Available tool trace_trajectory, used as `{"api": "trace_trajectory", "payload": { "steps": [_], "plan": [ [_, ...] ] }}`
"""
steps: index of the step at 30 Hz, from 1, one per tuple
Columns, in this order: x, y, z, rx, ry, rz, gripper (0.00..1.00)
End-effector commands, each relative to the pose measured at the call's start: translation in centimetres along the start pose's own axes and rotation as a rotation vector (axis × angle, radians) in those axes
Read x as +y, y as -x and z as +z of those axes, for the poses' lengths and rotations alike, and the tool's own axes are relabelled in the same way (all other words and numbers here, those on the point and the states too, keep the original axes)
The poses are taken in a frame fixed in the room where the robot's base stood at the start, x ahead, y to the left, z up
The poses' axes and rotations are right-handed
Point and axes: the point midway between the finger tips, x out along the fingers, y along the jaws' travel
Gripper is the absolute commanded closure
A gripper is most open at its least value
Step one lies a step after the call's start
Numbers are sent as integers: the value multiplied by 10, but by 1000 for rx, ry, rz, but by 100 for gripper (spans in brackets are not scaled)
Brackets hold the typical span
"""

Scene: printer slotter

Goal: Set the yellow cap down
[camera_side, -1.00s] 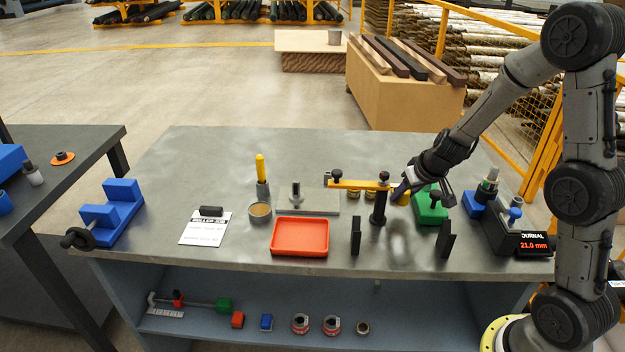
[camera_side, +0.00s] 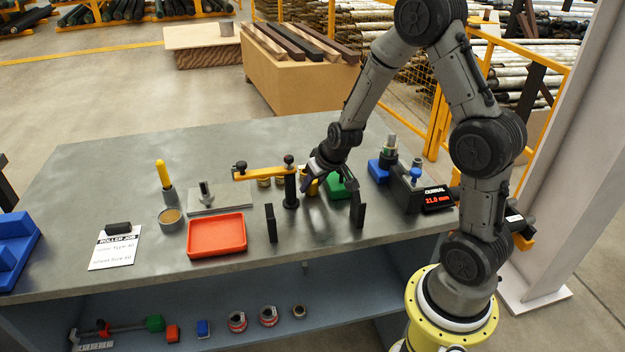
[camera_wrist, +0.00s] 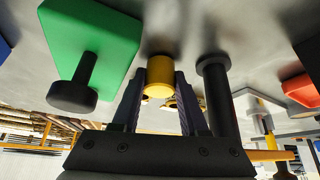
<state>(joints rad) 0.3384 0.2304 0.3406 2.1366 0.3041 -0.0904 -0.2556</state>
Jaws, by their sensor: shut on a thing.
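The yellow cap (camera_wrist: 158,90) is between the two fingers of my gripper (camera_wrist: 160,88) in the wrist view. In the side view my gripper (camera_side: 311,184) points down, shut on the yellow cap (camera_side: 310,188), low over the grey table. The cap is just right of the black post (camera_side: 290,190) and left of the green block (camera_side: 338,187). My fingers partly hide the cap in the side view. I cannot tell whether its underside touches the table.
A yellow bar (camera_side: 262,173) reaches left from the post over small brass-coloured pieces (camera_side: 264,182). Two black uprights (camera_side: 271,223) (camera_side: 357,209) stand nearer the front. A red tray (camera_side: 216,235) lies to the left. A blue-based fixture and display (camera_side: 437,199) are at right.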

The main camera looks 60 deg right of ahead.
Motion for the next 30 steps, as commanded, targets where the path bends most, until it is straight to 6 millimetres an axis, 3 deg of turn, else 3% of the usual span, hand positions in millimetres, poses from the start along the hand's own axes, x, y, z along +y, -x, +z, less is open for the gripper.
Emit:
{"api": "trace_trajectory", "payload": {
  "steps": [12, 13, 15, 25, 30],
  "plan": [
    [0, -3, 1, 0, 0, 0, 100],
    [0, -3, 2, 0, 1, 0, 55],
    [0, -3, 1, 0, 1, 0, 44],
    [0, -2, 1, 0, 0, 0, 44],
    [0, 8, 0, 0, 0, 0, 44]
  ]
}}
